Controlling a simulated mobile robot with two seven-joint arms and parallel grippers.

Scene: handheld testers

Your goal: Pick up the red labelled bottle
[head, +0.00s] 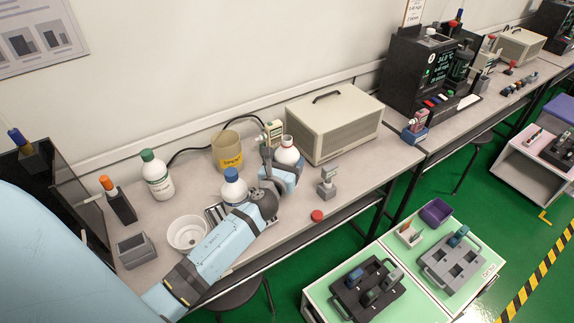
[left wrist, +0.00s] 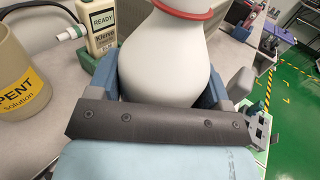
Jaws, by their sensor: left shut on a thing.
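In the left wrist view my left gripper (left wrist: 172,82) has a blue finger on each side of the bottle's body. I cannot tell whether its base touches the bench. My right gripper is not in view.
A yellow-labelled beaker (head: 227,150) and a handheld tester (head: 274,131) stand close by. A blue-capped bottle (head: 234,187) stands by my left arm, and a green-capped bottle (head: 157,175) farther left. The beige box (head: 333,122) is at the right.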

